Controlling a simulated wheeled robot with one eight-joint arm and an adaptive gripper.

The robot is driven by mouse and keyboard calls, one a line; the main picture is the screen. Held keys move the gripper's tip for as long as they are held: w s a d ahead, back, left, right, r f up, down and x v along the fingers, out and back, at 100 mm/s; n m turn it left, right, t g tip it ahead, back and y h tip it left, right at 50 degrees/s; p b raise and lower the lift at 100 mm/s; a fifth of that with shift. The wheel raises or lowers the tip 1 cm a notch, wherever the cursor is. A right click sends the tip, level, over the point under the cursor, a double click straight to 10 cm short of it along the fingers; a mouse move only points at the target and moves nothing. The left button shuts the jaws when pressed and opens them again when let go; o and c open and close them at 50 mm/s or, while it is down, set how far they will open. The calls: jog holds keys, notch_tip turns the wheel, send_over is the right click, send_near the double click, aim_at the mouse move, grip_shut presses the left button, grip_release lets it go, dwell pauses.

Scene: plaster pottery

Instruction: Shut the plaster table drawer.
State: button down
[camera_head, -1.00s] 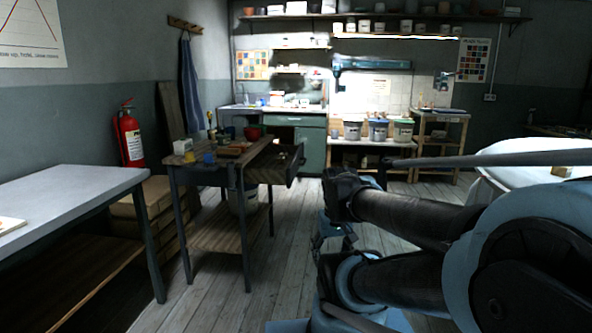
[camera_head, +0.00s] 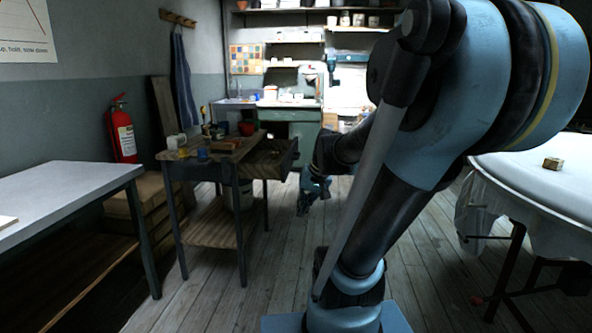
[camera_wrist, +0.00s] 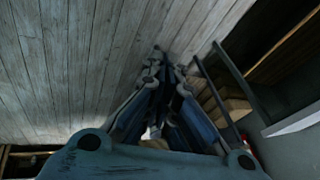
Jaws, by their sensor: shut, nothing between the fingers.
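The plaster table is a small wooden work table with dark legs (camera_head: 242,236), left of centre in the head view. Its wooden drawer (camera_head: 273,164) stands pulled out on the right side, open at the top; what lies inside is hard to make out. My gripper (camera_head: 306,203) hangs low, to the right of the drawer and apart from it, small and partly dark in the head view. In the wrist view my gripper (camera_wrist: 166,66) has its fingers drawn together with nothing between them, over the floorboards. The drawer cannot be made out in the wrist view.
Small pots and tools crowd the plaster table's top. A grey-topped table (camera_head: 60,190) stands at the left, with cardboard boxes (camera_head: 150,205) behind it. A cloth-covered table (camera_head: 545,185) stands at the right. Wooden floor (camera_head: 225,305) is open between them.

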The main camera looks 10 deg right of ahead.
jog(key=w+d+r+m+t+y, duration=0.1)
jog(key=w+r+m+t+y, duration=0.15)
jog(key=w, duration=1.45)
jog(key=w+r+m+t+y, duration=0.2)
jog(key=w+t+y, duration=0.1)
jog(key=w, duration=1.5)
jog(key=w+d+f+m+t, duration=0.3)
jog(key=w+d+f, duration=0.4)
jog(key=w, duration=0.3)
jog(key=w+d+f+m+t, duration=0.4)
jog(key=w+d+f, duration=0.2)
jog(key=w+d, duration=0.3)
jog(key=w+a, duration=1)
jog(key=w, duration=0.1)
jog(key=shift+f+n+g, duration=0.1)
jog(key=shift+n+g, duration=0.15)
